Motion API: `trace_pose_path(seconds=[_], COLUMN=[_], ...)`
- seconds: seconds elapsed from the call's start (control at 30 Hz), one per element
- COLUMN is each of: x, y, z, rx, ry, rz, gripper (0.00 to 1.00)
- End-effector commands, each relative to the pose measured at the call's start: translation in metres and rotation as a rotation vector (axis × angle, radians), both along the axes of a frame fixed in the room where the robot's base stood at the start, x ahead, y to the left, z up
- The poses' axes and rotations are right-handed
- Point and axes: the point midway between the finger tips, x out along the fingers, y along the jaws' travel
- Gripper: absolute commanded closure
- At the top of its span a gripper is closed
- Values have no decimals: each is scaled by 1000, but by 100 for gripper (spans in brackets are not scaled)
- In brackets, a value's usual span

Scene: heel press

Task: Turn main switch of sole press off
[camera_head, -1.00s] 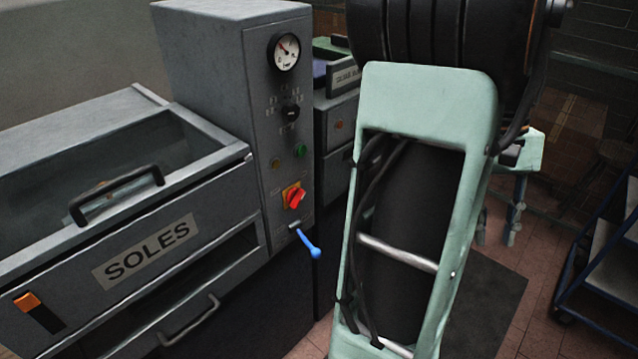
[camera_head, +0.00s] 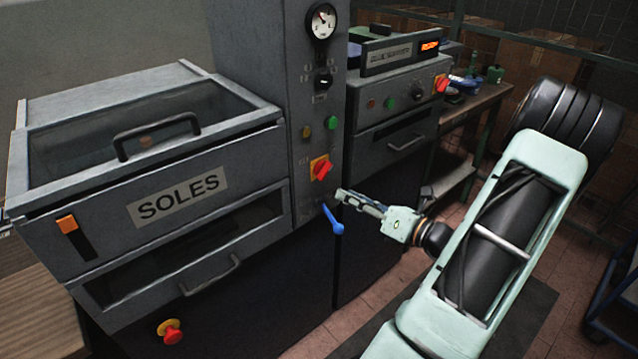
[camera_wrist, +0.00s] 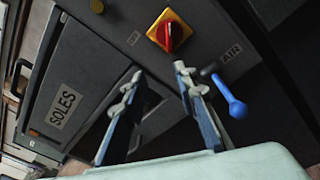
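The sole press (camera_head: 179,196) is a grey machine labelled SOLES, at the left of the head view. Its main switch (camera_head: 321,168) is a red rotary knob on a yellow-orange plate, low on the control column. In the wrist view the switch (camera_wrist: 172,35) is at the top centre, and its red handle looks roughly upright in that tilted picture. My gripper (camera_head: 341,194) is just below and right of the switch in the head view. In the wrist view my gripper (camera_wrist: 158,73) has its two fingers apart, pointing towards the switch, with nothing between them.
A blue-handled air lever (camera_head: 333,221) sits just below the switch, close to my gripper; it also shows right of the fingers in the wrist view (camera_wrist: 236,106). A second machine (camera_head: 395,110) with its own red switch stands behind. A red emergency button (camera_head: 171,333) is lower left.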

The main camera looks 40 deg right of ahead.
Motion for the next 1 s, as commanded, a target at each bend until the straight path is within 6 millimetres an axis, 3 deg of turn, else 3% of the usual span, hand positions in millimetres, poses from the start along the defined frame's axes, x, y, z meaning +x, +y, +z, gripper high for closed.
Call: trace_pose_path(seconds=[0.13,0.33,0.7,1.0], x=[1,14,81,109], y=[-22,-27,-20,-19], z=[-1,1,1,0], rx=[162,201,196,195], ry=[-33,-43,-42,-40], rz=[-123,-150,-147,-148], gripper=[73,73,73,73])
